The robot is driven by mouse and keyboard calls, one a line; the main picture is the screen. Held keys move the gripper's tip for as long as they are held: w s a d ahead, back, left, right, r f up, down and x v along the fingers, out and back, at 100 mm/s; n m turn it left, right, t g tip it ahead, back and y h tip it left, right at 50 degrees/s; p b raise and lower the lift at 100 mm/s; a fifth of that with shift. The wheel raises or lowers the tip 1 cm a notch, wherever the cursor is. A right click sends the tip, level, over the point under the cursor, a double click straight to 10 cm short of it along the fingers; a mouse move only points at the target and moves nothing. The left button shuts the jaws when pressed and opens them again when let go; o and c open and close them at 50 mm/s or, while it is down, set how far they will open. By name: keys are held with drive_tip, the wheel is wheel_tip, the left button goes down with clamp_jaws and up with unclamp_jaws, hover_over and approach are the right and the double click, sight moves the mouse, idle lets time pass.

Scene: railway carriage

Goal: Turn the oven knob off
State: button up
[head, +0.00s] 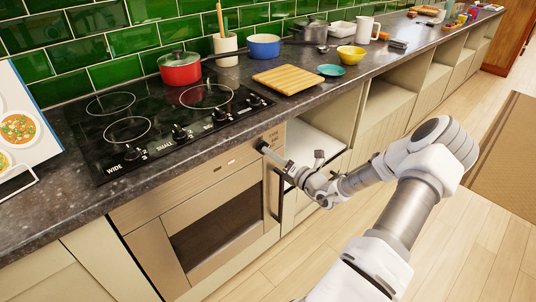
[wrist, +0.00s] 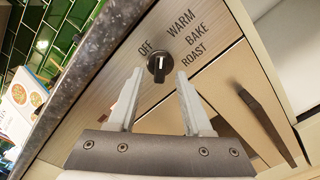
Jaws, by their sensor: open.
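The oven knob (wrist: 158,66) is a small dark round dial with a white mark on the oven's front panel. OFF, WARM, BAKE and ROAST are printed around it. The white mark points roughly up in the wrist view, near OFF and WARM; I cannot tell the exact setting. My gripper (wrist: 160,73) is open, one finger on either side of the knob in that view. I cannot tell whether the fingertips touch it.
The vertical oven handle (wrist: 265,122) is right of and below the knob. Above is the dark worktop (head: 240,125) with a black hob (head: 150,120), a red pot (head: 180,72) and a wooden board (head: 288,80). An open shelf (head: 315,140) is right of the oven.

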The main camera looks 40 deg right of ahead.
drive_tip(key=shift+w, duration=1.35)
clamp_jaws()
drive_tip(key=shift+a, duration=0.1)
drive_tip(key=shift+n, duration=0.4)
drive_tip(key=n+p, duration=0.2)
drive_tip(key=n, duration=0.7)
drive_tip(key=shift+n, duration=0.3)
